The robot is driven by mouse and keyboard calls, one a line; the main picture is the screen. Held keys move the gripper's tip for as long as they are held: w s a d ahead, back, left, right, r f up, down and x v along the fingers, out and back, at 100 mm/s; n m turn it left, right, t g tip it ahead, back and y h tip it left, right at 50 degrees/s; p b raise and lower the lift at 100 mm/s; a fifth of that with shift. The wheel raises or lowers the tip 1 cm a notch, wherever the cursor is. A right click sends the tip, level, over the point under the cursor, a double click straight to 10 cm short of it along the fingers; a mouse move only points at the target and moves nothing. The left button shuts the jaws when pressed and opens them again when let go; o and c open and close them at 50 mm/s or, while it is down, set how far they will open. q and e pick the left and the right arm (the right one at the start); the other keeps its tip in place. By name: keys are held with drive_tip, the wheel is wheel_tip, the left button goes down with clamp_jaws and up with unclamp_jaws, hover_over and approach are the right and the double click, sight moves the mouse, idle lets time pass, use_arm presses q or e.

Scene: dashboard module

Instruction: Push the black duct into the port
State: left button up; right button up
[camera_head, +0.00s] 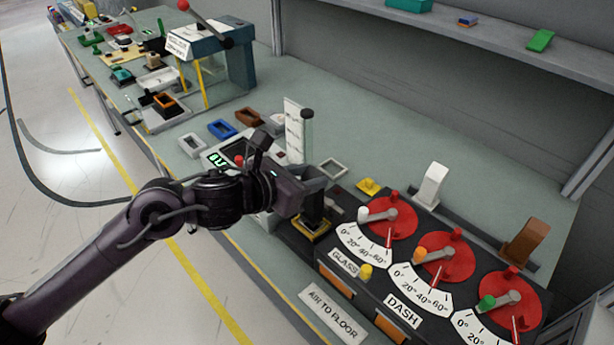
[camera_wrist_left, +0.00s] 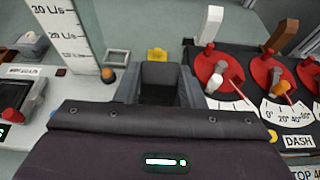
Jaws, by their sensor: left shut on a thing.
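My left gripper (camera_head: 318,180) reaches in from the left over the module and is shut on a dark piece that looks like the black duct (camera_head: 314,207). Most of the duct is hidden by the fingers. Its lower part shows below them, upright above a yellow-edged square opening that looks like the port (camera_head: 309,234). I cannot tell how deep the duct sits in it. In the left wrist view the gripper (camera_wrist_left: 160,75) has a dark form (camera_wrist_left: 160,94) between its fingers. My right gripper is not in view.
A white scale plate (camera_head: 292,125) and a black-capped tube (camera_head: 307,140) stand close behind the gripper. Red dials with levers (camera_head: 390,214) stand close on the right. A digital readout box (camera_head: 222,157) is at left. Bare bench (camera_head: 390,150) lies behind.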

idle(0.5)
use_arm(q)
drive_tip(key=shift+b, duration=0.3)
drive_tip(key=shift+f+b, duration=0.65)
drive_tip(key=shift+b, duration=0.15)
drive_tip(key=shift+f+b, duration=1.1)
drive_tip(key=shift+b, duration=0.25)
drive_tip(key=o, duration=1.3)
drive_tip(key=shift+b+v, duration=0.7)
drive_tip(key=shift+v, duration=3.2)
